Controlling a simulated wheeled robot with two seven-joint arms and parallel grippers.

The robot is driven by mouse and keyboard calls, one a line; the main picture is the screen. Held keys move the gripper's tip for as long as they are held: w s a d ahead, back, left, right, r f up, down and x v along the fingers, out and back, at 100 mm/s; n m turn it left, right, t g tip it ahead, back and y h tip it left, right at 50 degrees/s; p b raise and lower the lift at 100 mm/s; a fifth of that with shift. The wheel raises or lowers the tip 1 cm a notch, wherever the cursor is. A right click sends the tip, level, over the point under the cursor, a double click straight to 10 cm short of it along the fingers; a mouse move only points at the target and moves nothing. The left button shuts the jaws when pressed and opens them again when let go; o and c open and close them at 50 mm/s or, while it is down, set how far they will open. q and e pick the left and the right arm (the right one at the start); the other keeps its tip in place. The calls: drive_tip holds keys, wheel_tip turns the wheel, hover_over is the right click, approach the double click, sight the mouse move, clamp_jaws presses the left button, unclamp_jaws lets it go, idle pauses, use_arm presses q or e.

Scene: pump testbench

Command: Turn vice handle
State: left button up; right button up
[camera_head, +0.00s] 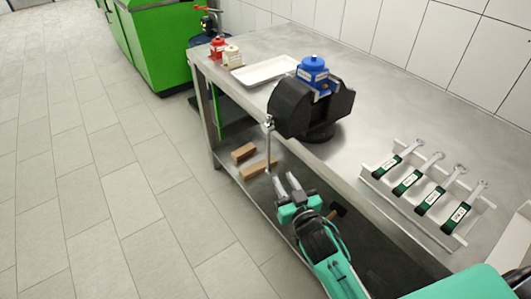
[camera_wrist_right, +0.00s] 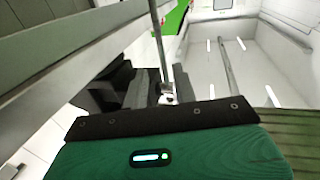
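The black vice (camera_head: 290,108) stands at the front edge of the metal bench, with a blue pump part (camera_head: 313,70) between its jaws. Its thin metal handle (camera_head: 269,145) hangs roughly upright off the bench's front. In the right wrist view the handle (camera_wrist_right: 158,40) is a thin bar ahead of the green gripper body, with the dark vice (camera_wrist_right: 125,85) behind. My right gripper (camera_head: 284,178) is just below the handle's lower end, its two fingers apart with nothing seen between them. Whether a finger touches the handle I cannot tell. My left gripper is out of view.
Several green-handled tools (camera_head: 408,182) lie in a rack on the bench's right. A white tray (camera_head: 265,70), a red part (camera_head: 218,47) and a cream part (camera_head: 232,57) are at the far end. Wooden blocks (camera_head: 258,168) lie on the lower shelf. The floor at left is clear.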

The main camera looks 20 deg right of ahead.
sight(269, 154)
drive_tip(key=w, duration=0.4)
drive_tip(key=w+p, duration=0.1)
drive_tip(key=w, duration=0.3)
drive_tip(key=w+a, duration=0.1)
drive_tip(key=w, duration=0.2)
drive_tip(key=shift+w, duration=0.7)
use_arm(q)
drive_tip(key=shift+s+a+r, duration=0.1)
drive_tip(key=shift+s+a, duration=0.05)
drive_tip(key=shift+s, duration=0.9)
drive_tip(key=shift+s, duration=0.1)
use_arm(e)
clamp_jaws()
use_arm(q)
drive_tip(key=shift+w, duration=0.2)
